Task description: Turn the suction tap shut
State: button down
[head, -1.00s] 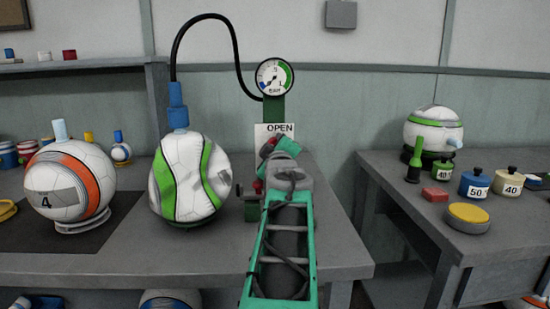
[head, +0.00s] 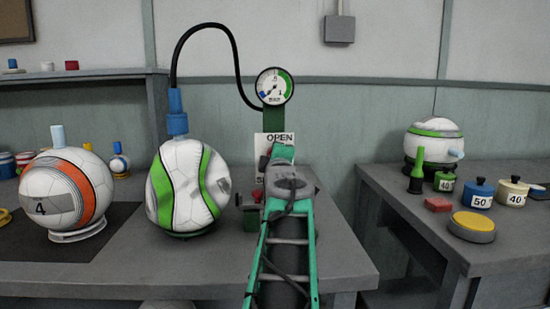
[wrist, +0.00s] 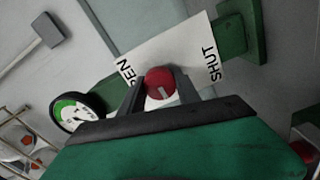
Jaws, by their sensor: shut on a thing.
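The suction tap's red knob (wrist: 160,83) shows in the wrist view between the two dark fingers of my gripper (wrist: 157,92), which is shut on it. A pale mark shows on the knob's face. Behind it is a white label (wrist: 180,52) with OPEN at one end and SHUT at the other. In the head view, the label (head: 285,139) shows OPEN at its top, and my green gripper (head: 278,165) covers most of the tap and the lower label. The dial gauge (head: 274,87) stands above on a green post.
A white ball with green stripes (head: 180,190) sits left of my arm, joined by a blue fitting (head: 176,112) to a black hose. An orange-striped ball (head: 68,195) is farther left. The right table (head: 380,190) holds several weights and another ball, with a gap between tables.

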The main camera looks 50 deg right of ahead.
jog(key=c, duration=0.9)
grip_release()
jog(key=p+v, duration=0.1)
jog(key=v, duration=0.7)
